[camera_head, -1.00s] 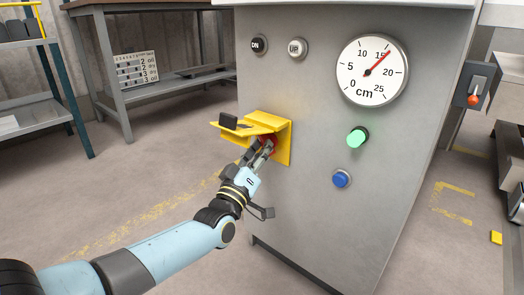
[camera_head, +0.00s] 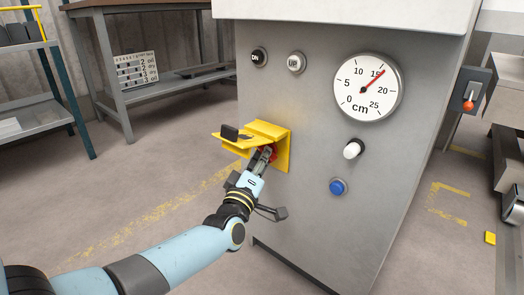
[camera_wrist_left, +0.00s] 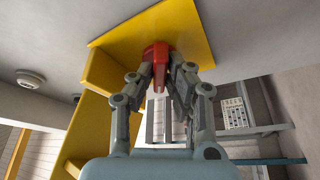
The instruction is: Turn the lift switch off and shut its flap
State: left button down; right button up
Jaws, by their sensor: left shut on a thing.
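The lift switch is a red knob (camera_wrist_left: 157,55) on a yellow backing plate (camera_head: 284,158) on the grey cabinet front. Its yellow flap (camera_head: 250,138), with a dark tab (camera_head: 229,132), stands open, sticking out above the knob. My left gripper (camera_head: 266,153) is under the flap. In the left wrist view its fingers (camera_wrist_left: 163,78) are shut on the red knob, which the fingers partly hide. The round lamp (camera_head: 352,149) on the cabinet is white and unlit. My right gripper is not in view.
The grey cabinet (camera_head: 310,215) also carries DN (camera_head: 259,57) and UP (camera_head: 295,62) buttons, a cm dial (camera_head: 367,87) and a blue button (camera_head: 338,186). A red-tipped lever (camera_head: 468,104) is at the right. Free floor lies left of the cabinet.

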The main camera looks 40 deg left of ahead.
pick_arm(q)
jog(key=shift+d+r+n+g+p, duration=0.1)
jog(key=shift+n+g+p, duration=0.35)
jog(key=shift+n+p, duration=0.55)
jog(key=shift+a+r+n+g+p, duration=0.1)
jog(key=shift+n+g+p, duration=0.45)
jog(key=shift+n, duration=0.7)
jog(key=shift+d+r+n+g+p, duration=0.1)
jog(key=shift+n+g+p, duration=0.2)
jog(key=shift+n+p, duration=0.75)
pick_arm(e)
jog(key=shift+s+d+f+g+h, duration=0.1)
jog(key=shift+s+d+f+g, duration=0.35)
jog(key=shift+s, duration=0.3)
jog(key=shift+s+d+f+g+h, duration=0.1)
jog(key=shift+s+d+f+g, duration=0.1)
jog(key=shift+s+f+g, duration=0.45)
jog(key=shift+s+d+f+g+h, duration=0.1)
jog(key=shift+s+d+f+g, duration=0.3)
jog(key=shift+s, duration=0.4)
pick_arm(q)
jog(key=shift+f, duration=0.1)
jog(key=c, duration=1.3)
grip_release()
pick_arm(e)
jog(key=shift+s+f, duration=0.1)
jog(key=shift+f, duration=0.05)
